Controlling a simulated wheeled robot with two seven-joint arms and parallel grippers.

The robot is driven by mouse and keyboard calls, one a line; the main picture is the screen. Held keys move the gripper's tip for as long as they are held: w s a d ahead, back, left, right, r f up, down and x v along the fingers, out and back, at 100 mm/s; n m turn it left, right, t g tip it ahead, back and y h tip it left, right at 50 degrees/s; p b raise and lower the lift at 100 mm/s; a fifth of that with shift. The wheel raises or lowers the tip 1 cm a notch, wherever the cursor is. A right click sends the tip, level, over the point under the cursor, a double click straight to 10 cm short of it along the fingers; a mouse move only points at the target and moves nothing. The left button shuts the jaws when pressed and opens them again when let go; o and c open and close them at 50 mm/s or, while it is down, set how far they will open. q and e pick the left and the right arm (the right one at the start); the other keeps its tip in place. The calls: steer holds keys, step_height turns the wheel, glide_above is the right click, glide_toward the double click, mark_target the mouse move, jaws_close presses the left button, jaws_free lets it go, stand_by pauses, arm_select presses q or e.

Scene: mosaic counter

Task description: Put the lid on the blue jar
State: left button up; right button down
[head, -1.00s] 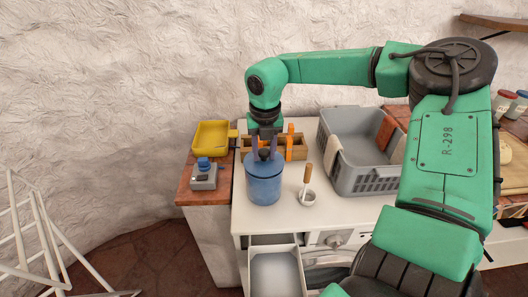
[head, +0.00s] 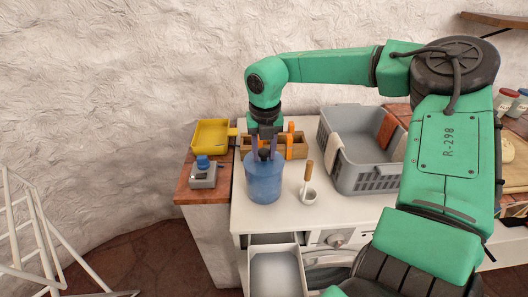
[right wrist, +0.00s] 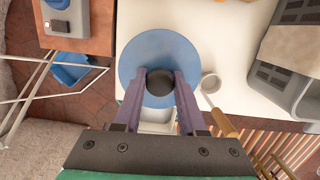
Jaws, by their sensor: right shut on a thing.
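The blue jar (head: 263,184) stands upright on the white counter, left of the middle in the head view. Its blue lid (right wrist: 160,50) with a dark round knob (right wrist: 159,81) fills the middle of the right wrist view and covers the jar's top. My right gripper (head: 264,152) points straight down above the jar. Its two purple fingers are shut on the knob from both sides, as the right wrist view shows. Whether the lid sits fully flush on the rim is hard to tell. My left gripper is not in view.
A small white pot with a wooden-handled tool (head: 308,190) stands close right of the jar. A wooden box (head: 296,146) is behind it, a grey basket (head: 372,178) at right. A yellow tray (head: 211,136) and a grey device (head: 203,176) are left. An open drawer (head: 275,252) is below.

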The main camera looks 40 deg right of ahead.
steer(key=shift+f, duration=0.1)
stand_by(0.3)
jaws_free()
steer(key=shift+r+p, duration=1.8)
steer(key=shift+r, duration=1.75)
steer(key=shift+r, duration=0.1)
